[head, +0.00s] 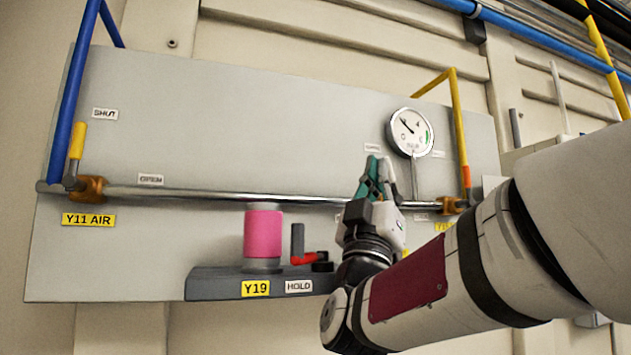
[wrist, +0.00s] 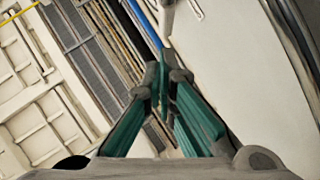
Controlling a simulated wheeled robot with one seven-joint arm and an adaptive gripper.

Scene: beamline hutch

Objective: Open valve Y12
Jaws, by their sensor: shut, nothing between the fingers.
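On the right of the grey panel is a brass valve (head: 452,206) below a yellow pipe (head: 459,120). A short orange lever (head: 467,177) points up from it. Its yellow tag (head: 443,227) is mostly hidden by my arm, so I cannot read its full name. Small white labels nearby are too small to read. My gripper (head: 374,160) has green fingers, closed together and empty, left of this valve and below the gauge in the head view. The closed fingers also show in the wrist view (wrist: 164,75), with no valve in sight there.
A round gauge (head: 410,132) is close by my fingers. A steel pipe (head: 230,196) crosses the panel to valve Y11 AIR (head: 90,188), whose yellow lever (head: 77,140) is upright. A ledge (head: 215,285) tagged Y19 and HOLD carries a pink cylinder (head: 263,235) and a red-and-black handle (head: 303,258).

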